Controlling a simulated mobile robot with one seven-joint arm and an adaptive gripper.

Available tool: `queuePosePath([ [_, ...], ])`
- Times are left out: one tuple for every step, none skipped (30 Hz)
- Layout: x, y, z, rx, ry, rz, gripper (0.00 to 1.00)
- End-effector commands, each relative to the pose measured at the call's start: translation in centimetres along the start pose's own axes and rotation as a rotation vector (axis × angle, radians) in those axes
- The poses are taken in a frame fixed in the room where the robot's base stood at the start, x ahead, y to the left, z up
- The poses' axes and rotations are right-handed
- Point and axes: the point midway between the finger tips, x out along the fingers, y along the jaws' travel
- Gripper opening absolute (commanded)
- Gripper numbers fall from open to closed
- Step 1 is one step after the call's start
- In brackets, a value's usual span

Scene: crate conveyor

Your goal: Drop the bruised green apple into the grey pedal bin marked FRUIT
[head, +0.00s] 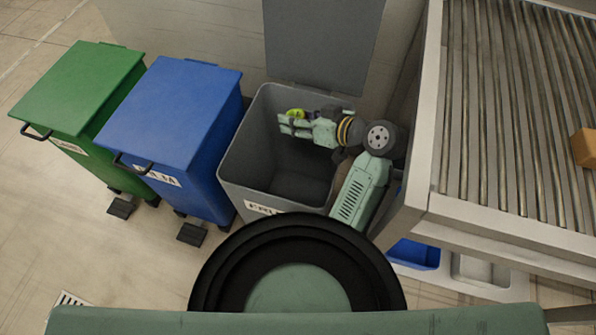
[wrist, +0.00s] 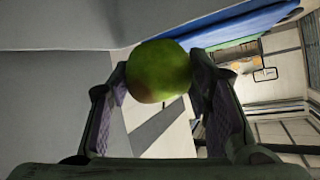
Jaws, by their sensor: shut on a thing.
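The green apple (wrist: 158,71) is held between the two fingers of my gripper (wrist: 160,88) in the wrist view. Its skin shows a darker, brownish patch at the lower left. In the head view my gripper (head: 290,125) is over the open grey bin (head: 228,180), near its back left part, and a bit of the apple (head: 296,112) shows behind the fingers. The bin's lid (head: 322,45) stands up, and its front label is partly hidden. The bin's floor looks dark, and I see nothing clearly in it.
A blue bin (head: 195,95) and a green bin (head: 85,80), both with closed lids, stand to the left. A roller conveyor (head: 500,110) with an orange-brown box (head: 584,148) stands to the right. A blue tray (head: 415,254) sits below the conveyor.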

Motion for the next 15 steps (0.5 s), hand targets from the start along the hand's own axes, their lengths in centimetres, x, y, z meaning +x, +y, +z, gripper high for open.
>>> queuePosePath([
  [0.48, 0.27, 0.91, 0.000, 0.000, 0.000, 0.16],
  [0.58, 0.32, 1.10, 0.000, 0.000, 0.000, 0.16],
  [0.67, 0.38, 1.29, 0.000, 0.000, 0.000, 0.16],
  [0.73, 0.40, 1.39, 0.000, 0.000, 0.000, 0.16],
  [0.75, 0.42, 1.45, -0.001, 0.000, 0.000, 0.16],
  [0.77, 0.43, 1.47, -0.001, 0.000, 0.000, 0.16],
  [0.77, 0.43, 1.47, -0.001, 0.000, 0.000, 0.16],
  [0.76, 0.42, 1.45, -0.001, 0.000, 0.000, 0.16],
  [0.74, 0.41, 1.41, -0.001, 0.000, 0.000, 0.16],
  [0.72, 0.40, 1.38, -0.001, 0.000, 0.000, 0.16],
  [0.72, 0.40, 1.37, -0.001, 0.000, 0.000, 0.16],
  [0.72, 0.40, 1.37, -0.001, 0.000, 0.000, 0.16],
  [0.72, 0.40, 1.37, -0.001, 0.000, 0.000, 0.16],
  [0.72, 0.40, 1.37, -0.001, 0.000, 0.000, 0.47],
  [0.72, 0.40, 1.37, -0.001, 0.000, 0.000, 0.50],
])
